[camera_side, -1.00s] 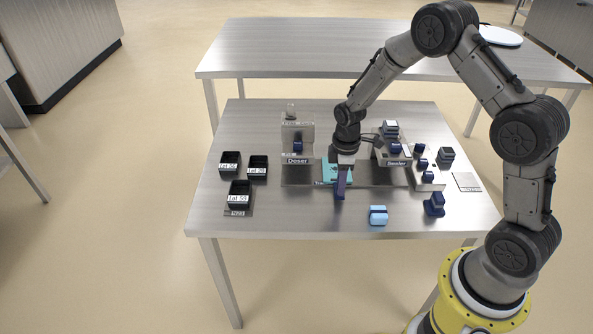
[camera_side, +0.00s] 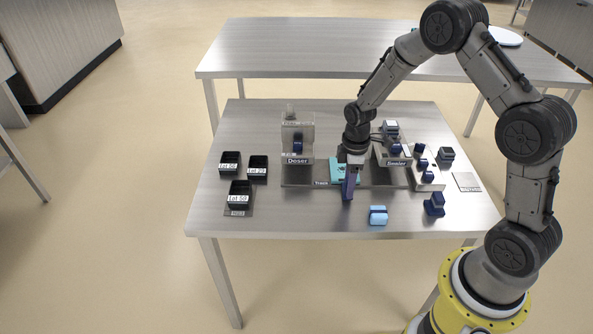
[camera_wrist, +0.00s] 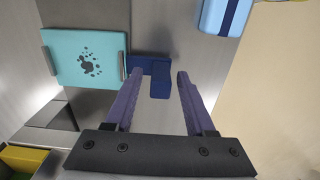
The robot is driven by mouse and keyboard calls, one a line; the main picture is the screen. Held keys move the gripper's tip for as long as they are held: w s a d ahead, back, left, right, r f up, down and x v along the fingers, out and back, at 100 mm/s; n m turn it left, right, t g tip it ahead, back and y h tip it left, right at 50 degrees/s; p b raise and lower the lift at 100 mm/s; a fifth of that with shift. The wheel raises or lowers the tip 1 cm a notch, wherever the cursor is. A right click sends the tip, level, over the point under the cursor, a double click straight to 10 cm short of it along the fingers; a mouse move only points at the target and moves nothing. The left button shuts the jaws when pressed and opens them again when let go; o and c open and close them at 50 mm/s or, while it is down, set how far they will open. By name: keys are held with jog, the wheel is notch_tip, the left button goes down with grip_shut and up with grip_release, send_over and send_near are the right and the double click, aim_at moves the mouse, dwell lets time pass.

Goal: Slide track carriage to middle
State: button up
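The track carriage (camera_side: 345,167) is a teal plate on the grey track (camera_side: 300,179), between the doser and the sealer. It shows at the upper left in the wrist view (camera_wrist: 85,57), with dark splotches on top. A dark blue handle (camera_wrist: 160,82) sticks out from its side. My gripper (camera_wrist: 160,75) has its two purple fingers apart, one on each side of the handle block, with gaps visible. The left fingertip is close to the handle's arm; contact cannot be told. In the side view my gripper (camera_side: 348,195) is just in front of the carriage and hides the handle.
The doser (camera_side: 298,140) stands left of the carriage, the sealer (camera_side: 393,152) to its right. A light blue block (camera_side: 378,215) with a dark band lies in front. Several black lot trays (camera_side: 239,194) sit at left. A dark blue piece (camera_side: 434,205) stands at front right.

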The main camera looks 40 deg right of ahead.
jog(key=shift+r, duration=0.1)
jog(key=shift+r, duration=3.35)
jog(key=shift+a+r, duration=0.1)
jog(key=s+a+r+t, duration=0.2)
jog(key=s+a+r, duration=0.1)
jog(key=r, duration=0.7)
jog(key=s+a+r+t, duration=0.2)
jog(key=r+t, duration=0.1)
jog(key=r, duration=0.7)
jog(key=s+a+m, duration=0.3)
jog(key=s+m, duration=0.6)
jog(key=s, duration=0.9)
jog(key=shift+r+t, duration=0.15)
jog(key=shift+t, duration=0.15)
